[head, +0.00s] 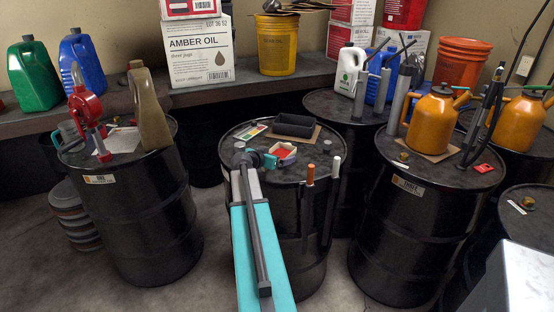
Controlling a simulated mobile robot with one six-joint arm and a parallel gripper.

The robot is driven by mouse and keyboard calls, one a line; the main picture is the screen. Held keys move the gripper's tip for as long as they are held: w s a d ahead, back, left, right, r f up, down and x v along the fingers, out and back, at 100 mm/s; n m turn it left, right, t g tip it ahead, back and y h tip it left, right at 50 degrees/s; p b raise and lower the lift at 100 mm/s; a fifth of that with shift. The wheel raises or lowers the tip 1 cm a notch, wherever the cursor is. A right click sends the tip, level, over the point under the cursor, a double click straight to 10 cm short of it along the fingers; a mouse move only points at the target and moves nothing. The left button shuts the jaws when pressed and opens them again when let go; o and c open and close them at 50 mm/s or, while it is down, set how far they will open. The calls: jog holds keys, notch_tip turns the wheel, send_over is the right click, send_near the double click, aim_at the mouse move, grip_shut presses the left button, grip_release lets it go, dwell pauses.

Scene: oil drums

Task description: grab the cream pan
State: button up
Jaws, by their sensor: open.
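A small shallow pan with a cream rim and a red inside, which looks like the cream pan (288,157), sits on top of the middle black drum (240,135). My gripper (271,160), at the end of my teal and grey arm, is just left of the pan, close to its near left side. It is open; its fingers are small in this view, and I cannot tell whether they touch the pan. No other view shows the gap between them.
A black tray (292,126) on brown card lies behind the pan, with a colour card (251,132) to its left. Tools with orange (310,175) and white (336,167) ends hang at the drum's right edge. Drums with cans stand left and right.

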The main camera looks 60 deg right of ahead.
jog(key=shift+c, duration=0.3)
jog(key=c, duration=1.2)
jog(key=shift+r, duration=0.15)
jog(key=shift+r+b, duration=0.7)
jog(key=shift+r, duration=1)
jog(key=s+a+b, duration=0.1)
jog(key=s+a, duration=0.1)
jog(key=a, duration=0.1)
jog(key=s+a+b, duration=0.1)
jog(key=s+a, duration=0.2)
jog(key=a, duration=0.1)
jog(key=s+a+r+b, duration=0.1)
jog(key=s+a, duration=0.1)
jog(key=a, duration=0.2)
jog(key=shift+s, duration=0.3)
jog(key=shift+b, duration=0.55)
jog(key=b, duration=0.3)
jog(key=shift+f+b, duration=0.1)
jog(key=shift+b, duration=0.3)
jog(key=b, duration=0.6)
jog(key=shift+s+a, duration=0.1)
jog(key=shift+a, duration=0.05)
